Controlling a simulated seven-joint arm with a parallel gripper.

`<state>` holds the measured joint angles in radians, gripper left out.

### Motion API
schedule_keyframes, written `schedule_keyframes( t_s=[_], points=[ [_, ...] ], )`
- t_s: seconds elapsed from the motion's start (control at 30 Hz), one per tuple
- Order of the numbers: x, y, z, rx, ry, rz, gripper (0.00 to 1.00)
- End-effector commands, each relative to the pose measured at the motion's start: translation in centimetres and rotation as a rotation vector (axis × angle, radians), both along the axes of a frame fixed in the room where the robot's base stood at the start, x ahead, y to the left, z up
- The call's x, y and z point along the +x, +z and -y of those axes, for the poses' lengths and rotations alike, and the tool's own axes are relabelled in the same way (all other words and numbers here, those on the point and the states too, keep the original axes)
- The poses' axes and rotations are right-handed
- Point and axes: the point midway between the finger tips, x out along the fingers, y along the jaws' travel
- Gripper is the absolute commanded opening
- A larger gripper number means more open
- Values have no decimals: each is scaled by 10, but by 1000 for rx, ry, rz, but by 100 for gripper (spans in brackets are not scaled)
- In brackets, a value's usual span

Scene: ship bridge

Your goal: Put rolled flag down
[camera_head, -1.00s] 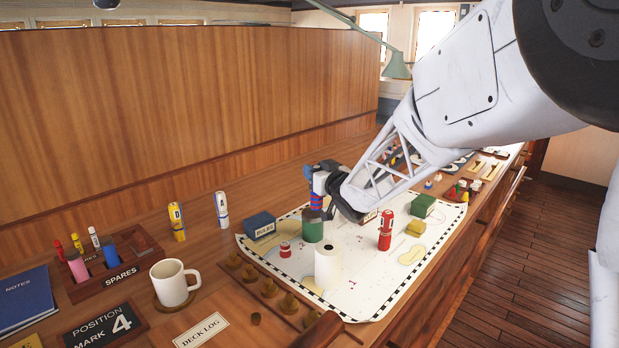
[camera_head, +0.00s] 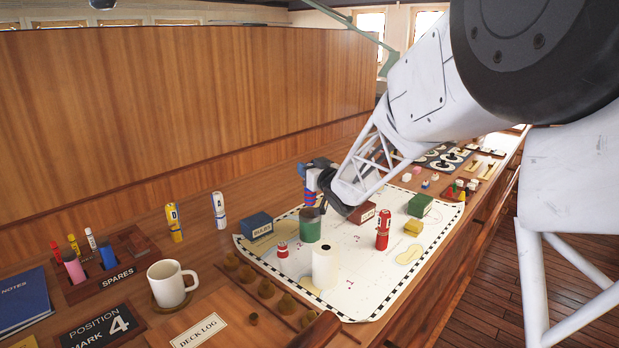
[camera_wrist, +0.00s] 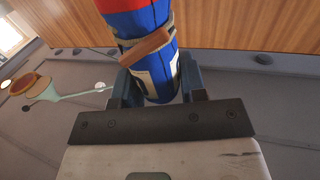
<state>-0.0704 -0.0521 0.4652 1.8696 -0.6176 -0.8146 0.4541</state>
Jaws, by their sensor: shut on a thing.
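My gripper (camera_head: 313,177) is shut on a red and blue rolled flag (camera_head: 309,194), above the back part of the chart. In the wrist view, the gripper (camera_wrist: 157,84) has one finger on each side of the flag (camera_wrist: 150,52), which shows a brown strap and a pale patch. In the head view the flag looks roughly upright. A green cylinder (camera_head: 309,229) hides its lower end, so I cannot tell whether it touches anything. Other rolled flags stand apart: a yellow one marked D (camera_head: 174,223), a white and blue one (camera_head: 219,210) and a red one (camera_head: 383,229).
A mug (camera_head: 170,283) and the spares rack (camera_head: 122,289) stand left. Bare desk lies behind the flags.

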Motion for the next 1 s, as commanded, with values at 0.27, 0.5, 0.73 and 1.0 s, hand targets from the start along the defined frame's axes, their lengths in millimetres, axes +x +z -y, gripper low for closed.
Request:
schedule_keyframes(
  t_s=[0.27, 0.5, 0.73, 1.0],
  points=[
    [0, -26, 0, 0, 0, -1, 1],
    [0, -27, 0, 0, 0, 0, 1],
    [0, -30, 0, 0, 0, 0, 1],
    [0, -30, 0, 0, 0, -1, 64]
  ],
)
